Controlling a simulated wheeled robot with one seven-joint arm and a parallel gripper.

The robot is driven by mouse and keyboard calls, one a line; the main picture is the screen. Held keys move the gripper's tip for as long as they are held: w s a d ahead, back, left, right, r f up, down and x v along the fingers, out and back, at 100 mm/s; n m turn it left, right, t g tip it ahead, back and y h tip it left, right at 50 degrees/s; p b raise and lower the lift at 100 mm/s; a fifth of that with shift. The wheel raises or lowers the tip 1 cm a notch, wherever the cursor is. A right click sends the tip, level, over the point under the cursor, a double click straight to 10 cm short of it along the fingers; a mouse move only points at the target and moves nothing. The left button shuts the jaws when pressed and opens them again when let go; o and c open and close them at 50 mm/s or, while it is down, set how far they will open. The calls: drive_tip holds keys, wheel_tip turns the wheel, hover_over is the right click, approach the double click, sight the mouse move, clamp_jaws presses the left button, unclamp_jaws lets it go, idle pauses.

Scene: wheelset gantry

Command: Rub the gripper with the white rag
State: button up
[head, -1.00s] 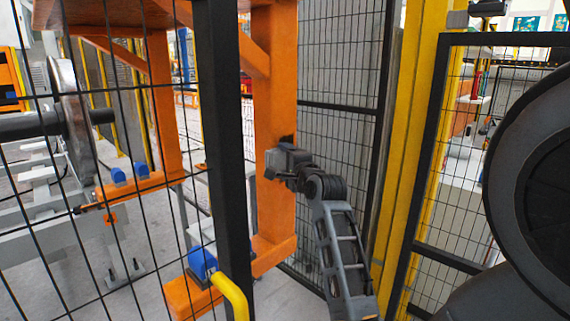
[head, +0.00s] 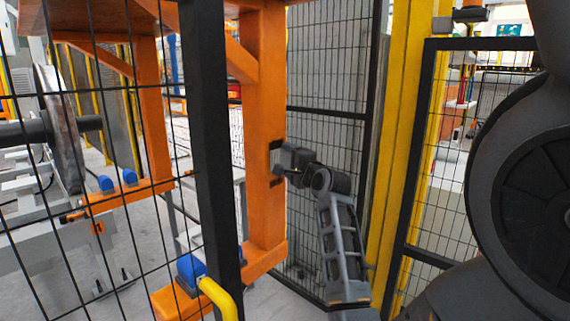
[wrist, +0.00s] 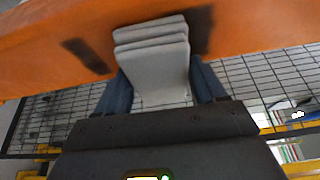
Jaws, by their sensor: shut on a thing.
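The white rag (wrist: 158,72), light grey in this light and folded in layers, is between the two blue-grey fingers of my gripper (wrist: 160,84) in the wrist view. Its folded end lies against or very near the orange gantry gripper (wrist: 35,48); contact is not certain. Dark smudges (wrist: 88,56) show on the orange surface on both sides of the rag. In the head view my gripper (head: 284,160) is at the upright orange post of the gantry gripper (head: 264,95), beside a dark patch (head: 277,178). The rag is hard to make out there.
A black fence post (head: 210,150) with mesh stands in front on the left. A yellow post (head: 398,130) and more mesh stand close right of my arm. A yellow handle (head: 220,298) and blue block (head: 190,268) are low in front. A wheelset (head: 58,125) is at far left.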

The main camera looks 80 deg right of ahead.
sight(271, 152)
drive_tip(key=shift+s+d, duration=0.55)
drive_tip(key=shift+d, duration=0.35)
drive_tip(key=shift+w+r+p, duration=0.15)
drive_tip(key=shift+r+p, duration=0.4)
drive_tip(key=shift+r, duration=0.9)
drive_tip(key=shift+w+a, duration=0.6)
drive_tip(key=shift+a, duration=0.6)
drive_tip(key=shift+w+a, duration=0.55)
drive_tip(key=shift+a, duration=0.6)
drive_tip(key=shift+w+a, duration=0.6)
drive_tip(key=shift+a, duration=0.6)
drive_tip(key=s+a, duration=0.3)
drive_tip(key=s, duration=0.2)
drive_tip(key=shift+s, duration=0.2)
drive_tip(key=s, duration=0.1)
drive_tip(key=s+a, duration=0.1)
drive_tip(key=shift+s+a, duration=0.15)
drive_tip(key=shift+s, duration=0.15)
